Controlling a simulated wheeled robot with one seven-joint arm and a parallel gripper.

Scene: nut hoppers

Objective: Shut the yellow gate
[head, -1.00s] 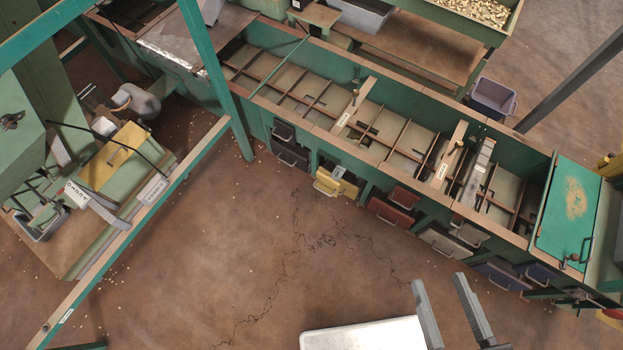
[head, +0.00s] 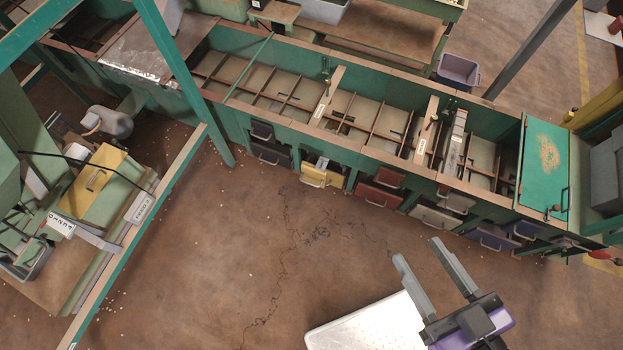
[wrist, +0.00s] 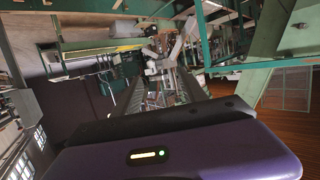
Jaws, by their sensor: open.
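The yellow gate (head: 322,172) is in the front side of the long green hopper bench in the head view, between the black gates and the red gates. Its pale handle faces the open floor, and it appears to stick out a little from the bench side; how far is hard to tell. My gripper (head: 419,252) is at the lower right of the head view, over the floor, well apart from the yellow gate and to its right. Its two grey fingers are spread and empty. The wrist view shows its purple body and dark fingers (wrist: 158,92); I cannot make out the gate there.
Black gates (head: 267,145), red gates (head: 381,187) and grey gates (head: 440,212) line the same bench side. A green post (head: 185,80) and rail stand at left, beside a machine with a yellow cover (head: 93,180). The cracked brown floor before the bench is clear.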

